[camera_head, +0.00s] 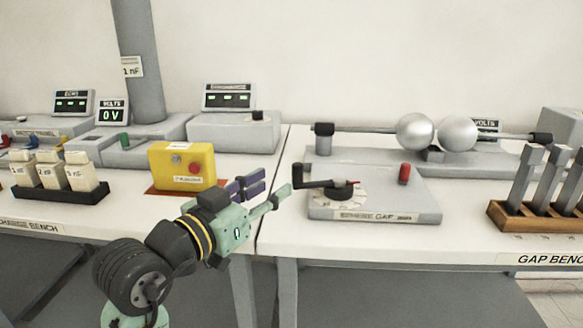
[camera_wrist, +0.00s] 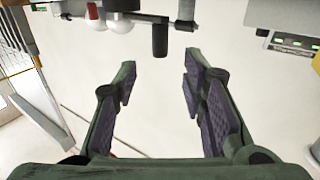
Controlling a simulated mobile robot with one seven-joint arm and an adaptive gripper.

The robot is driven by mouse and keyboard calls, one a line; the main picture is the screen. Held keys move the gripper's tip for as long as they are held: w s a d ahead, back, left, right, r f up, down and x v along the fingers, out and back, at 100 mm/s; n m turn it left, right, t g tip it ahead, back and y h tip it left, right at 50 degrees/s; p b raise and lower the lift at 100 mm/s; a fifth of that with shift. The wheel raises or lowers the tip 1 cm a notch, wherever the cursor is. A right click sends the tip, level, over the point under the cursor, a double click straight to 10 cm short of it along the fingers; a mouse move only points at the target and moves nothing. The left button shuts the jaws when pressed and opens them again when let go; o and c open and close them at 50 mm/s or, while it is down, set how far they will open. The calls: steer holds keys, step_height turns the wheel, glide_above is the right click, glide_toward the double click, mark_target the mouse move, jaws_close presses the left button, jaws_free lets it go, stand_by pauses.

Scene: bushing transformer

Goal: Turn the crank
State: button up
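The black crank (camera_head: 325,184) sits on a round pale dial on the grey sphere-gap base (camera_head: 385,208). Its upright handle (camera_head: 297,174) stands at the crank's left end. My gripper (camera_head: 268,191) is open and empty, just left of that handle and apart from it. In the wrist view the dark handle (camera_wrist: 160,40) shows beyond my open fingertips (camera_wrist: 160,62), roughly centred on the gap between them. The crank's hub is not clear in the wrist view.
A red knob (camera_head: 405,173) stands on the base right of the crank. Two metal spheres (camera_head: 415,132) on rods are behind. A yellow box (camera_head: 182,166) is left of my gripper. Upright grey bars in a wooden rack (camera_head: 535,218) stand at right. A seam separates the two benches.

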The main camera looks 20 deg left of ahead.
mark_target(294, 171)
steer(key=p+x, duration=0.2)
steer(key=x, duration=0.7)
steer(key=shift+w, duration=0.2)
steer(key=shift+c, duration=0.2)
jaws_close()
stand_by(0.3)
